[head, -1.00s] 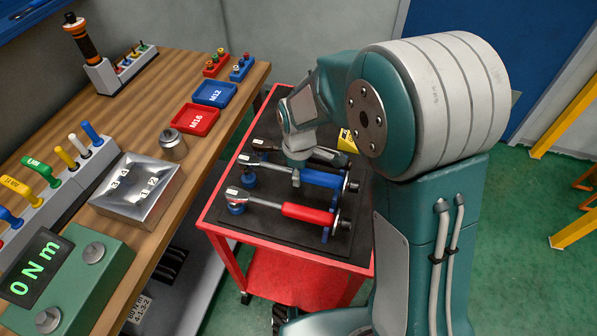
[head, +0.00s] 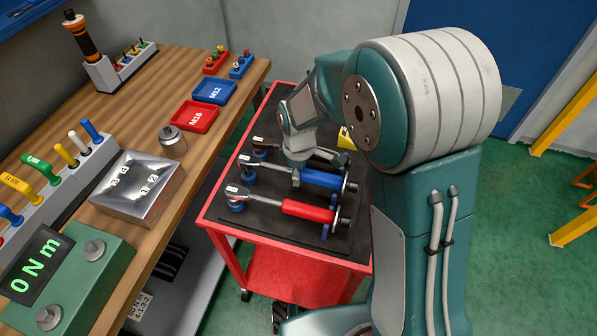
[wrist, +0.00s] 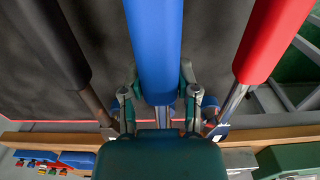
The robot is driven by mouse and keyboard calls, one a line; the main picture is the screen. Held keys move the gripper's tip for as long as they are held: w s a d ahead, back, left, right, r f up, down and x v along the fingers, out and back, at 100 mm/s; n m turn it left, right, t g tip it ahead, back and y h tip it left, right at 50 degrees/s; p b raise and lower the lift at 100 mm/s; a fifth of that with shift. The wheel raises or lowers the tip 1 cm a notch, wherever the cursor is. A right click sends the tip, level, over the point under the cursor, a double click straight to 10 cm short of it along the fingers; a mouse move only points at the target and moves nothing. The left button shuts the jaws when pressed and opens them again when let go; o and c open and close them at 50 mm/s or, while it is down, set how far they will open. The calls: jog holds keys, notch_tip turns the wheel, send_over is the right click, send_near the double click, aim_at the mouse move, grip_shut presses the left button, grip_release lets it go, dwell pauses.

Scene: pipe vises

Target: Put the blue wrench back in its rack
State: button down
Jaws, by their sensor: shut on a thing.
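The blue-handled wrench (head: 322,179) lies on the black top of the red cart, between the red wrench (head: 308,212) and the black wrench (head: 268,143). Its head end is near a small blue support (head: 249,179); I cannot tell whether it touches it. My gripper (head: 297,164) is over the wrench, pointing down, and is shut on it. In the wrist view, my gripper's fingers (wrist: 160,82) are on either side of the blue wrench (wrist: 155,40), close to where its handle meets the metal shaft. The fingertips are partly hidden in the head view.
The red wrench (wrist: 270,42) and black wrench (wrist: 50,42) run closely alongside. The red cart (head: 290,251) stands beside the wooden bench (head: 196,140), which holds trays, a metal block and a green torque display (head: 72,268). A yellow sign (head: 345,138) stands at the cart's far side.

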jog(key=shift+f, duration=1)
dwell(1.3)
jog(key=shift+c, duration=1.4)
grip_release()
notch_tip(320, 180, up, 11)
jog(key=shift+w+a+r, duration=0.1)
jog(key=shift+r, duration=0.35)
